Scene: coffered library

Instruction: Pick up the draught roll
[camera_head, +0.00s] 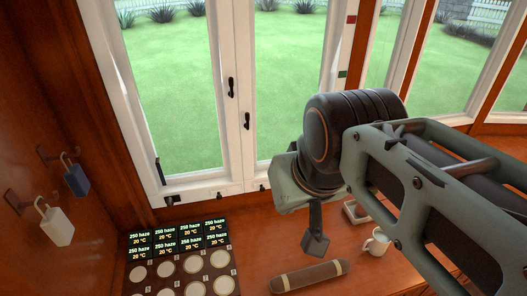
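The draught roll (310,276) is a long brown cylinder lying on the wooden surface at the bottom centre, slightly tilted in the picture with its right end higher. My arm comes in from the right, and my gripper (315,242) points down above and a little behind the roll. Only one dark, blunt finger part shows clearly, and it appears apart from the roll. The rest of the gripper is hidden behind the arm, so I cannot tell how wide it is.
A white mug (377,243) and a small tray (354,212) stand to the right of the roll. A panel of displays and round discs (180,262) lies to the left. Blue (75,179) and white (57,226) padlock-like things hang on the left wall. A white-framed window (240,100) stands behind.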

